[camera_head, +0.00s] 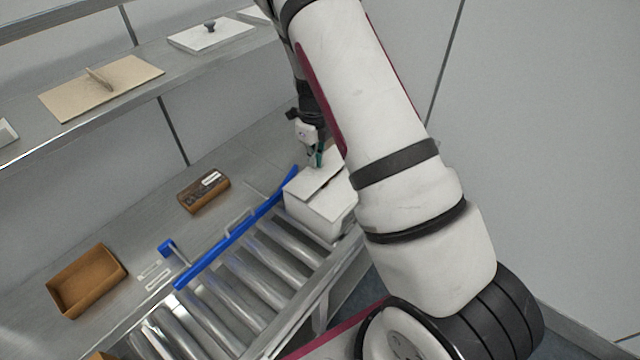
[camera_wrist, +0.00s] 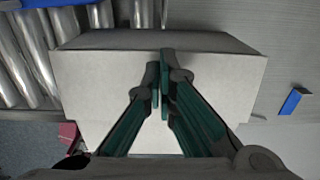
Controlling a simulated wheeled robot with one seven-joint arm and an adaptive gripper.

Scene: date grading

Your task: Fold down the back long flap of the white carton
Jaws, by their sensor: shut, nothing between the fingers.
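The white carton (camera_head: 318,212) stands at the far right end of the roller conveyor. Its top looks largely covered by pale flaps, with a dark slit between two of them; my arm hides its right part. In the wrist view a broad white panel of the carton (camera_wrist: 90,85) fills the middle, with a greyer strip along its upper edge. I cannot tell for certain which flap is the back long one. My gripper (camera_head: 317,160) is over the carton's top, fingertips close to the flap surface; contact is unclear. Its green-padded fingers (camera_wrist: 160,85) are together and empty.
A blue guide rail (camera_head: 235,232) runs along the conveyor rollers (camera_head: 250,285). A brown box with dark contents (camera_head: 203,190) and an empty brown tray (camera_head: 62,297) are on the steel table. A shelf above carries a tan board (camera_head: 125,85) and a white lid (camera_head: 190,42).

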